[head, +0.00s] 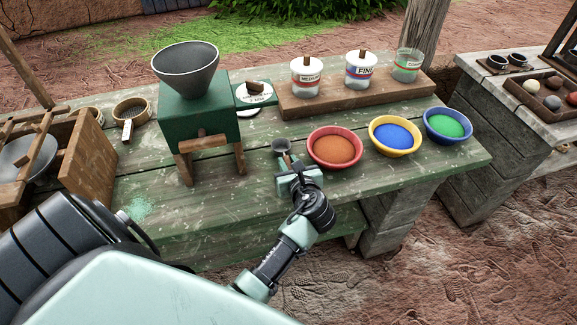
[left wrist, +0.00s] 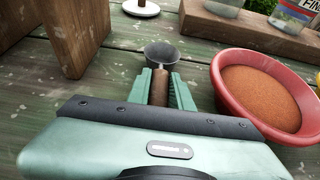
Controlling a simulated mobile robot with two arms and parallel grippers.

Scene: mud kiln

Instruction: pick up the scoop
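The scoop has a dark grey cup (head: 281,145) and a brown handle. It is at the front of the green worn table, left of the red bowl. In the left wrist view the cup (left wrist: 161,54) lies just beyond the fingertips, and the handle (left wrist: 160,88) runs back between the fingers. My left gripper (head: 287,164) is at the scoop, with its green fingers (left wrist: 161,82) on either side of the handle and close to it. I cannot tell whether they press on it or whether the scoop touches the table. My right gripper is not in view.
A red bowl (head: 335,148) of orange-brown powder stands close right of the scoop, then yellow (head: 396,136) and blue (head: 447,126) bowls. A green grinder (head: 197,116) on wooden legs stands to the left. Labelled jars sit on a wooden riser (head: 350,101) behind.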

